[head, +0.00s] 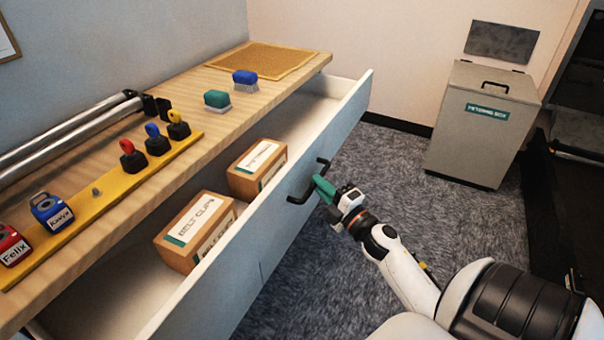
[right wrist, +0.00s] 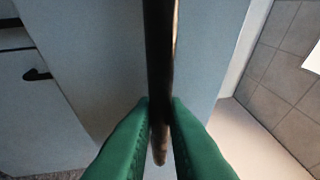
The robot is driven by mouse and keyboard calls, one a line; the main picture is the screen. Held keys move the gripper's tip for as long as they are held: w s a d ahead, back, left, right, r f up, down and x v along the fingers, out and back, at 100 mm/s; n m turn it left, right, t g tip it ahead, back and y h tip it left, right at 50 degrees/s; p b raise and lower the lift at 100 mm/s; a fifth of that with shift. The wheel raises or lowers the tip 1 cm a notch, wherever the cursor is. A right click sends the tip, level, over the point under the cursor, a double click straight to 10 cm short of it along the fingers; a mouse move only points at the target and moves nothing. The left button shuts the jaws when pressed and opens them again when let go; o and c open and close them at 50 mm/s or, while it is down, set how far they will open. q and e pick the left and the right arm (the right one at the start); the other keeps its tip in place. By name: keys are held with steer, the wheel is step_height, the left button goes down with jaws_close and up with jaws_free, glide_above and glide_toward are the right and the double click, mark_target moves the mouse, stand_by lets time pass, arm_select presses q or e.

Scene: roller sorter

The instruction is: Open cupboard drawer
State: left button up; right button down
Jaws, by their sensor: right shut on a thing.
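The cupboard drawer (head: 262,205) is pulled out from under the wooden top, with its inside in view. Its grey front carries a black bar handle (head: 303,188). My right gripper (head: 322,186) is at this handle, with its green fingers closed around the bar. In the right wrist view the handle (right wrist: 160,80) runs between the two green fingertips (right wrist: 160,115), which press on it from both sides. Inside the drawer are two cardboard boxes, one labelled "Belt clips" (head: 190,238) and one farther back (head: 247,172). My left gripper is not in view.
The wooden top (head: 150,190) holds a yellow rack (head: 98,200) with padlocks and tags, two brushes (head: 217,100), and a cork mat (head: 265,60). A grey bin (head: 480,135) stands at the back right. Carpet between drawer and bin is clear.

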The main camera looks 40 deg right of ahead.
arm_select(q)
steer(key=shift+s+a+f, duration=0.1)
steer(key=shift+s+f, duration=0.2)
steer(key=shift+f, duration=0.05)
arm_select(e)
steer(key=s, duration=0.1)
steer(key=s+d, duration=0.1)
steer(key=s, duration=0.2)
steer(key=shift+d, duration=0.3)
steer(key=c, duration=1.5)
jaws_free()
steer(key=shift+o, duration=0.2)
